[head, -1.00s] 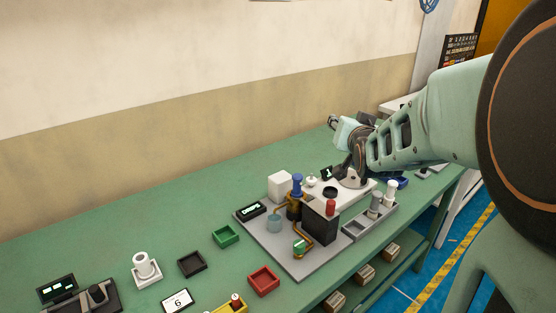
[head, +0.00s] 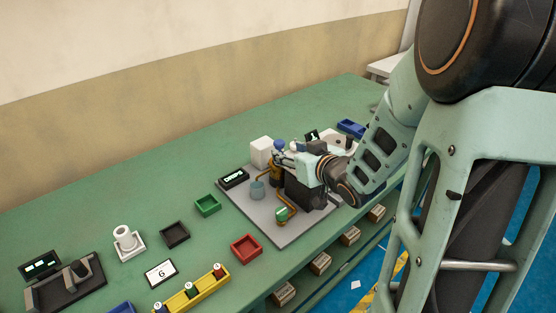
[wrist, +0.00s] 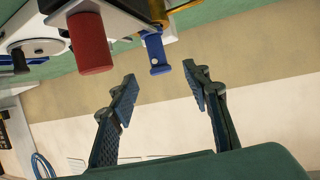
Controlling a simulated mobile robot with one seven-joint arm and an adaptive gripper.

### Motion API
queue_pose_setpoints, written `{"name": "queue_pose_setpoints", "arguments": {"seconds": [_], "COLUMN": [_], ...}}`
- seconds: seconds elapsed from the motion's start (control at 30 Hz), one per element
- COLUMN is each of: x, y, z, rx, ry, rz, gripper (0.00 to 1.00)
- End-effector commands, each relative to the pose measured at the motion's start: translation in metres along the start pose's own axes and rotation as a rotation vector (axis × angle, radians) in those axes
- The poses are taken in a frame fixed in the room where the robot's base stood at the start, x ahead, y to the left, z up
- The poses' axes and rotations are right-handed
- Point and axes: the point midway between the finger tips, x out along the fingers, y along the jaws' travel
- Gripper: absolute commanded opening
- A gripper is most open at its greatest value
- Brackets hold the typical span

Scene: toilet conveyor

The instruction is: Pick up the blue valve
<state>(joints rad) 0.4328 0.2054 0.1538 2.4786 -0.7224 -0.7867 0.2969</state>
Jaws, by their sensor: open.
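The blue valve (head: 279,144) stands upright on the brass-coloured pipe assembly on the grey plate. Its top shows just behind my gripper (head: 283,157) in the head view. In the wrist view, which is turned over, the blue valve (wrist: 155,52) hangs from the top edge on a brass part. My gripper (wrist: 160,82) is open and empty there. The valve lies just beyond the fingertips, roughly in line with the gap between them, and I see no contact. In the head view my gripper hides part of the valve and pipe.
A red cylinder (wrist: 89,43) is close left of the valve in the wrist view. Green (head: 208,205) and red (head: 246,248) trays stand nearby.

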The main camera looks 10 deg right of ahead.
Motion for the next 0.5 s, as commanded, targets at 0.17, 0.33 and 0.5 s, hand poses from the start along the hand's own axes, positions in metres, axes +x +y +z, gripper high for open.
{"name": "queue_pose_setpoints", "arguments": {"seconds": [0.17,0.33,0.5], "x": [0.020,0.031,0.057], "y": [0.001,0.000,0.000], "z": [0.001,-0.002,-0.009], "rx": [0.001,0.001,0.001], "ry": [-0.002,-0.001,-0.001], "rz": [0.001,0.000,0.000], "gripper": [0.44,0.44,0.44]}}
